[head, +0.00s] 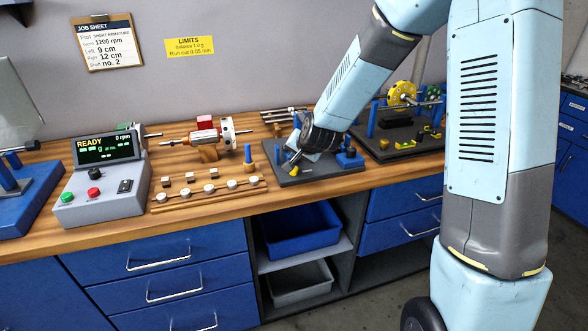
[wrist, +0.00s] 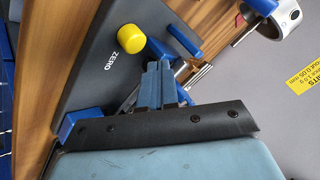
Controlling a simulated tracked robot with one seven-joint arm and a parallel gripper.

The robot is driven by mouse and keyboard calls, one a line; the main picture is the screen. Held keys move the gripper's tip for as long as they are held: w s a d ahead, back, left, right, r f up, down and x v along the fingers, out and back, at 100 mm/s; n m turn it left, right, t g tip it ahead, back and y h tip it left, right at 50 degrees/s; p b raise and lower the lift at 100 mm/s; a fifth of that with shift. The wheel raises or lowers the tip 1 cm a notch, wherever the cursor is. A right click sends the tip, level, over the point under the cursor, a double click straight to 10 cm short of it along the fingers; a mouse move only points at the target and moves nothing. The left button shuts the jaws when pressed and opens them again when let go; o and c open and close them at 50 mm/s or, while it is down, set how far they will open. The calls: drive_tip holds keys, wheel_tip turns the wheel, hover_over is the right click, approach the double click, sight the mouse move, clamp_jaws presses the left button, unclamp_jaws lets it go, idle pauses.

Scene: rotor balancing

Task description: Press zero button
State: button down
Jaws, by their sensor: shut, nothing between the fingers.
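The zero button is a yellow round knob (wrist: 131,39) on a dark grey plate (wrist: 85,70), with the word ZERO printed beside it. In the head view the yellow button (head: 294,170) shows on the same plate (head: 318,175) on the bench, just below my gripper (head: 293,158). In the wrist view my gripper (wrist: 159,68) is shut and empty. Its fingertips appear close beside the button in the picture, without covering it. I cannot tell the exact height gap between tips and button.
Blue posts and blocks (wrist: 84,120) stand on the plate near my gripper. A rotor (head: 207,138) lies to the left. A control box (head: 104,180) reads READY, 0 rpm. A second dark stand with a yellow wheel (head: 402,94) is at right. Weights (head: 211,188) line a wooden rack.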

sight(296, 170)
drive_tip(key=shift+r, duration=1.9)
drive_tip(key=s+d+r+n+g+h, duration=0.1)
drive_tip(key=s+d+r, duration=0.5)
drive_tip(key=s, duration=0.5)
drive_tip(key=s+d+r+n+g+h, duration=0.1)
drive_tip(key=s+d+r, duration=0.4)
drive_tip(key=s, duration=0.6)
drive_tip(key=s+d+r+n+g+h, duration=0.1)
drive_tip(key=s+d+r+n, duration=0.1)
drive_tip(key=s+d+r, duration=0.4)
drive_tip(key=s+d, duration=0.3)
drive_tip(key=s, duration=0.2)
drive_tip(key=shift+d+r+n, duration=0.25)
drive_tip(key=shift+r+n, duration=0.05)
drive_tip(key=shift+s, duration=0.1)
